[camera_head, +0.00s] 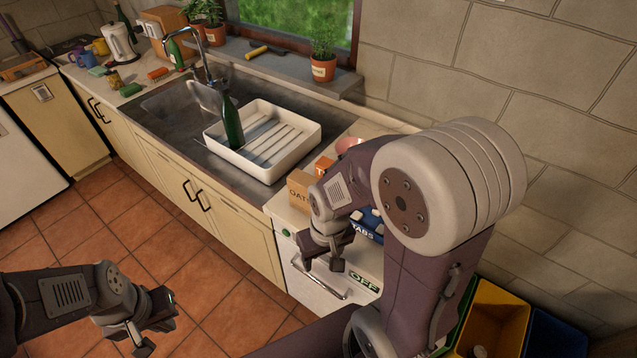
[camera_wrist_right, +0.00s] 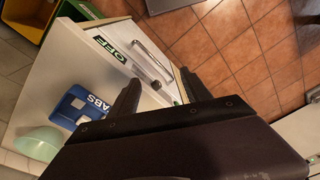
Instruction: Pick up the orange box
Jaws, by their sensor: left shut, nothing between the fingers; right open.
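A small orange box (camera_head: 324,164) stands on the counter to the right of the white dish rack, just behind a brown carton marked OATS (camera_head: 299,190). Its lower part is hidden by the carton and my right arm. I cannot see it in the right wrist view. My right gripper (camera_head: 322,264) is open and empty, in front of and below the box, near the counter's front edge. In the right wrist view its fingers (camera_wrist_right: 160,92) are apart over the white appliance front. My left gripper (camera_head: 156,322) is shut and empty above the tiled floor, far from the box.
A blue TABS box (camera_head: 369,226) lies beside the carton and shows in the wrist view (camera_wrist_right: 80,105). A pale bowl (camera_wrist_right: 38,142) is near it. The dish rack (camera_head: 284,167) holds a green bottle (camera_head: 232,122). Coloured bins (camera_head: 497,318) stand at lower right.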

